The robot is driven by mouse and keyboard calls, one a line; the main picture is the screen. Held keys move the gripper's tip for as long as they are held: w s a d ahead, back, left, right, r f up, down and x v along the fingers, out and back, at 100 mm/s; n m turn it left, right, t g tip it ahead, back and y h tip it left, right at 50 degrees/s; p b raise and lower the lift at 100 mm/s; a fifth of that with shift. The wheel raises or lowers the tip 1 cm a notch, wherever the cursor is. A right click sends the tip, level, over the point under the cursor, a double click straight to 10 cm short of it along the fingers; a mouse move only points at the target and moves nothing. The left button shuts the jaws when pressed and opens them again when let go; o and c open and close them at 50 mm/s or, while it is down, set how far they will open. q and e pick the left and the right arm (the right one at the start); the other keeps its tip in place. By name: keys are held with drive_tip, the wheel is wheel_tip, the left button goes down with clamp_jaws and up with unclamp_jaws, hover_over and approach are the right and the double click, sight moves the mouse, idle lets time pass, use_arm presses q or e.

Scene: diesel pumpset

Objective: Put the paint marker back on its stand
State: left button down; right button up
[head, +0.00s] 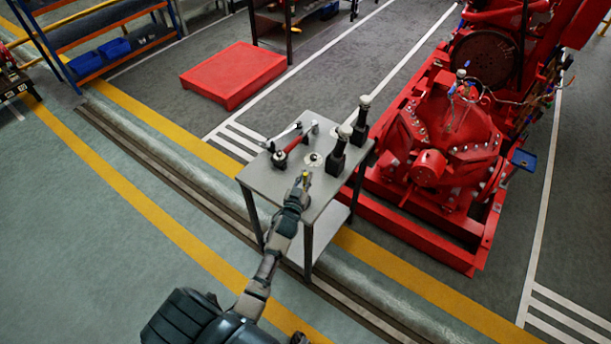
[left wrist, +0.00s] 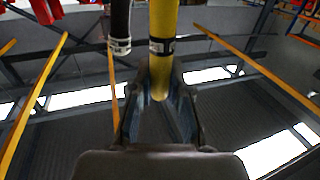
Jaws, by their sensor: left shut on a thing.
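My left gripper (head: 304,180) is shut on the yellow paint marker (head: 306,175), over the near edge of the grey table. In the left wrist view the yellow marker (left wrist: 163,25) runs up from between the fingers (left wrist: 158,100) and has a dark band with pale print. A small pale round piece (head: 313,159) with a dark centre lies on the tabletop just beyond the gripper. It may be the marker's stand, but I cannot tell. The marker appears apart from it. My right gripper is not seen.
The grey table (head: 270,178) also bears two black upright posts with pale tops (head: 337,152) (head: 360,122), a red-handled tool (head: 290,148) and a silver wrench (head: 282,134). The red pumpset (head: 430,168) stands close on the right. Open floor lies left.

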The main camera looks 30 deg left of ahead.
sight(304, 188)
use_arm(q)
wheel_tip(304, 188, down, 5)
drive_tip(key=b, duration=0.3)
drive_tip(key=shift+f, duration=0.1)
drive_tip(key=shift+p, duration=0.35)
idle(0.8)
drive_tip(key=shift+f+b, duration=0.75)
drive_tip(key=shift+f, duration=0.1)
idle(0.5)
drive_tip(key=c, duration=1)
unclamp_jaws()
drive_tip(key=shift+c, duration=0.2)
drive_tip(key=shift+s, duration=0.1)
drive_tip(key=v, duration=1.2)
drive_tip(key=shift+f, duration=0.1)
